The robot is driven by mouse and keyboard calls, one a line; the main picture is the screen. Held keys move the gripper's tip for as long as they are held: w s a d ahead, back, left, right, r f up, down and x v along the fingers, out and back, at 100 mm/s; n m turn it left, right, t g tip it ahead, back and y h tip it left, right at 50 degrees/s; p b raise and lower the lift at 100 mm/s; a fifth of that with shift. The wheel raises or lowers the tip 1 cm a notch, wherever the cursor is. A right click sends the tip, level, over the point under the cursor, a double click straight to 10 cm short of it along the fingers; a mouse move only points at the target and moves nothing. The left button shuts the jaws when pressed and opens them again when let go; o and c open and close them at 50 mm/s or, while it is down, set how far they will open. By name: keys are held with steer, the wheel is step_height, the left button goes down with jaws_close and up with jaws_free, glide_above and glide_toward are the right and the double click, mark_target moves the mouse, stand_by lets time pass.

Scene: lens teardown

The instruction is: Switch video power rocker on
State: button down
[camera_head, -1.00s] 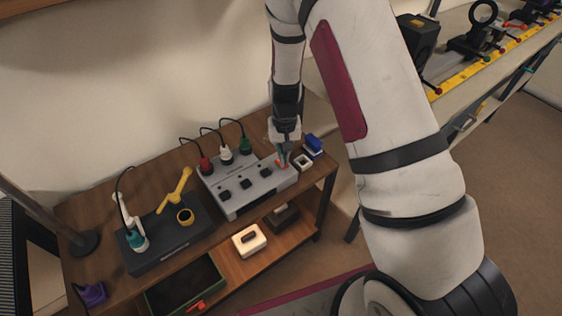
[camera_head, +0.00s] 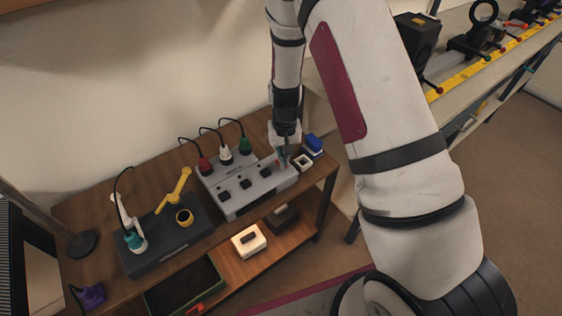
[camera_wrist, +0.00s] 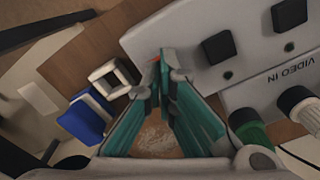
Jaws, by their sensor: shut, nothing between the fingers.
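The grey video box (camera_head: 236,208) stands on the wooden table, with several controls on its top. The lettering "VIDEO IN" is readable in the wrist view. A small orange-red piece, perhaps the power rocker (camera_wrist: 156,61), shows at my fingertips at the box's right end and is mostly hidden. My gripper (camera_head: 283,162) points down there with its teal fingers shut and empty, also in the wrist view (camera_wrist: 165,62). I cannot tell contact or the rocker's position.
Red, white and green plugs (camera_head: 245,146) with black cables stand behind the box. A white square ring (camera_head: 302,161) and a blue block (camera_head: 313,145) lie close to its right. A dark base (camera_head: 165,243) with a yellow arm stands left.

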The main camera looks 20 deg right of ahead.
steer(key=shift+f, duration=0.15)
steer(key=shift+r+p, duration=1.8)
steer(key=shift+r, duration=1.7)
steer(key=shift+r, duration=0.2)
steer(key=s+a+r+n+t+y+p, duration=0.1)
steer(key=s+r, duration=0.4)
steer(key=r, duration=0.7)
steer(key=s+r+t+p, duration=0.1)
steer(key=s+r, duration=0.4)
steer(key=r, duration=0.7)
steer(key=s+r+t+p, duration=0.1)
steer(key=s+r, duration=0.4)
steer(key=s, duration=0.6)
steer(key=s+d+r+n+t+h+p, duration=0.1)
steer(key=s+r, duration=0.5)
steer(key=s, duration=0.5)
steer(key=shift+d, duration=0.2)
